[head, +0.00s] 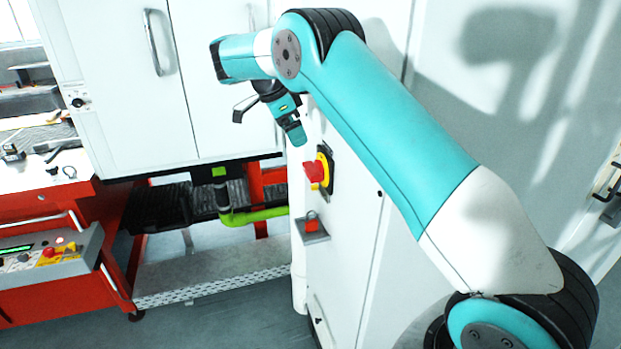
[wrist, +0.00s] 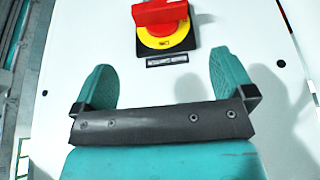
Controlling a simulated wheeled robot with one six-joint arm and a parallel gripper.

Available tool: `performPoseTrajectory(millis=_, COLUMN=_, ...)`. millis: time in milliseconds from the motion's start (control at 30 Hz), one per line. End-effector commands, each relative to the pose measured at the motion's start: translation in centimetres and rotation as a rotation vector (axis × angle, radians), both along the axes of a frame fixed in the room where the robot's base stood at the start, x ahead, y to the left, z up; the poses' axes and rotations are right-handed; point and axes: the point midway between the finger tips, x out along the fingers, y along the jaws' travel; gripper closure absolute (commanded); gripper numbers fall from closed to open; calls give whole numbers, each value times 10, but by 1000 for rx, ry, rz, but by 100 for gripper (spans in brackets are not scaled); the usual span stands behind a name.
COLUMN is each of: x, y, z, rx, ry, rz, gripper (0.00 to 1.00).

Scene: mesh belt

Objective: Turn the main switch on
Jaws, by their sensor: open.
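The main switch (head: 317,171) is a red rotary handle on a yellow disc with a black square plate, on the side of a white cabinet. It also shows in the wrist view (wrist: 160,14) at the top, where the red handle lies roughly crosswise in the picture. My gripper (head: 268,118) is above and to the left of the switch in the head view. In the wrist view its two teal fingers (wrist: 161,72) are spread apart, with nothing between them. The switch appears beyond the fingertips, and I see no contact.
A grey bracket with a red padlock-like part (head: 312,226) sits below the switch on the white cabinet (head: 345,260). A red cart with a control box (head: 50,253) stands at the left. White double doors (head: 130,90) and a green pipe (head: 255,214) are behind my gripper.

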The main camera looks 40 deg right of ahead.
Motion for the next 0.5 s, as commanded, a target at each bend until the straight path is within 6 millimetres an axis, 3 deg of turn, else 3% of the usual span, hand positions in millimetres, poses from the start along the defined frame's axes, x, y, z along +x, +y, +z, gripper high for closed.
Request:
performPoseTrajectory(millis=33, x=-2, y=-4, z=-17, rx=0, ry=1, rz=0, gripper=0)
performPoseTrajectory(millis=133, x=-4, y=-13, z=-38, rx=0, ry=2, rz=-1, gripper=0)
performPoseTrajectory(millis=500, x=-12, y=-39, z=-95, rx=-1, ry=3, rz=1, gripper=0)
